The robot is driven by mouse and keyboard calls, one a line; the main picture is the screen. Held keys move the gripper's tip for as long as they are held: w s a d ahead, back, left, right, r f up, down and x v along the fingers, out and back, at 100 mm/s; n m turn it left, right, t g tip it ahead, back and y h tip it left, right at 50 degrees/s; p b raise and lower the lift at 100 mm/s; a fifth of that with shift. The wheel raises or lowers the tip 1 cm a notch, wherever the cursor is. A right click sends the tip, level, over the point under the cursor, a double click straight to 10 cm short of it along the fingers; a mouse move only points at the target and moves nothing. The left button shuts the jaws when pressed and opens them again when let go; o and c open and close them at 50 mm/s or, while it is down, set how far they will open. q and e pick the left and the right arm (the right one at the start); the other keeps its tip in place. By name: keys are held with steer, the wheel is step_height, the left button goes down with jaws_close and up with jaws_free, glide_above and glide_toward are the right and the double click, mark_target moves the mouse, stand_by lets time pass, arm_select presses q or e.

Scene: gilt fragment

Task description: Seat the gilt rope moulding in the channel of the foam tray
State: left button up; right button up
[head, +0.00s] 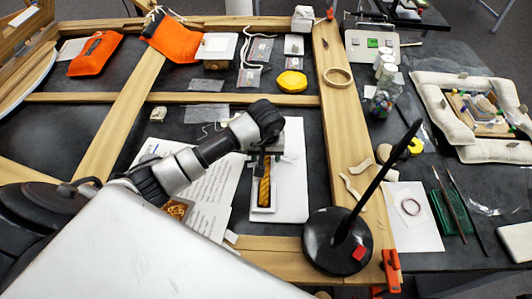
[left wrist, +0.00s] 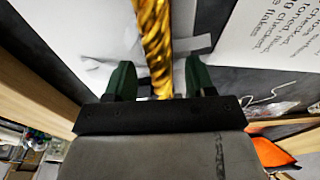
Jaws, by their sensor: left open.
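The gilt rope moulding (head: 265,188) is a short twisted gold bar, lengthwise within the pale outline of the foam tray (head: 263,209) on a white sheet. I cannot tell how deep it sits in the channel. My left gripper (head: 262,154) is over the moulding's far end, which the gripper and wrist partly hide. In the left wrist view the moulding (left wrist: 153,40) runs up between the green fingers of my left gripper (left wrist: 154,82). The fingers are open, with a gap on each side of it. My right gripper is not in view.
A black round-based stand (head: 337,242) with a slanting rod stands to the right, near the wooden rail (head: 345,130). Printed paper (head: 213,187) lies left of the tray. A gold ornament (head: 176,208) is partly hidden by my arm. A yellow piece (head: 291,82) lies behind.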

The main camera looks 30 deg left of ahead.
mark_target(266, 161)
arm_select(q)
steer(key=shift+r, duration=0.45)
step_height(266, 161, up, 11)
steer(key=s+b, duration=0.1)
steer(key=b, duration=0.2)
steer(key=shift+s+d, duration=0.25)
steer(key=shift+d, duration=0.1)
